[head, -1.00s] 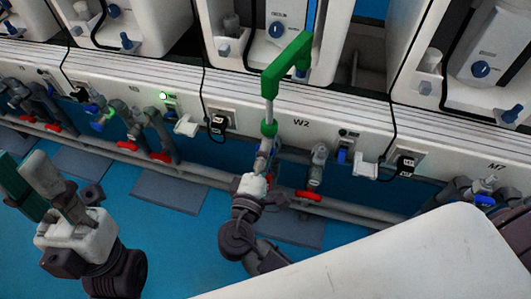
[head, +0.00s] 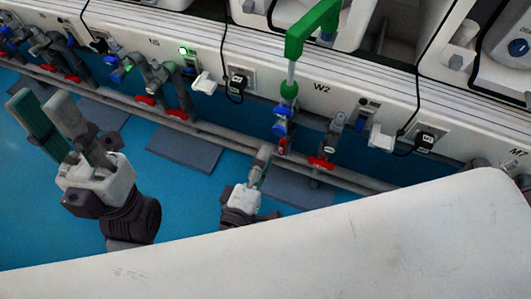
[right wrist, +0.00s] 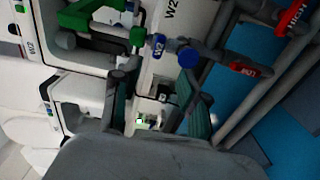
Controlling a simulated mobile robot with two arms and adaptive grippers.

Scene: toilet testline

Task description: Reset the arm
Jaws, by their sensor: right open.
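My left gripper (head: 39,98) is at the left of the head view, raised over the blue floor. Its two fingers stand apart with nothing between them. My right gripper (head: 262,160) is in the lower middle of the head view, in front of the pipes under the W2 label. In the right wrist view its two fingers (right wrist: 160,95) are spread and empty. Blue valve handles (head: 282,120) on the W2 pipe are above it in the head view, apart from its fingers. One blue handle (right wrist: 187,57) shows beyond the fingers in the right wrist view.
A white panel (head: 330,95) with pipes, red handles (head: 321,163) and black plugs (head: 424,142) runs across the head view. A green pipe arm (head: 312,30) rises above W2. Grey mats (head: 184,150) lie on the open blue floor (head: 175,205).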

